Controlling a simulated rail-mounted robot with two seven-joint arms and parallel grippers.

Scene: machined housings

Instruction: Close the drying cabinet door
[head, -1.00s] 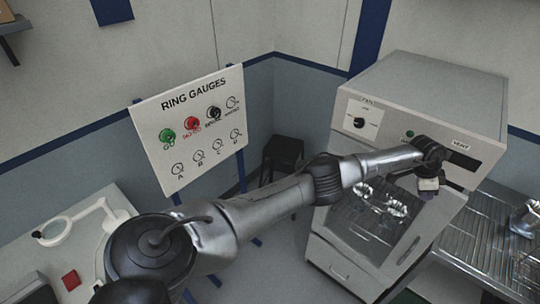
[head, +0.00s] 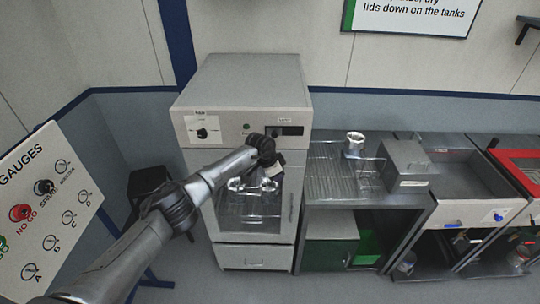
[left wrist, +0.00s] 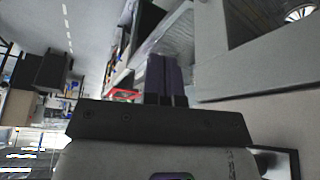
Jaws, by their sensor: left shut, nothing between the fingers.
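The drying cabinet (head: 243,85) is a pale grey box with a dial, a dark display and a drawer below. Its door (head: 292,190) has a pale frame and a window showing shiny metal parts inside. The door looks nearly flush with the front; I cannot tell whether a thin gap is left. My left gripper (head: 274,170) is in front of the door's upper right part, its arm crossing the window. Its dark fingers are together and empty in the left wrist view (left wrist: 166,82), beside the pale door frame (left wrist: 262,68). Contact with the door cannot be told. My right gripper is out of view.
A bench with a wire rack (head: 340,178) stands right of the cabinet, holding a metal housing (head: 354,144). A grey box (head: 405,165) and tanks follow further right. The gauge board (head: 45,205) and a dark stool (head: 150,185) are at left.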

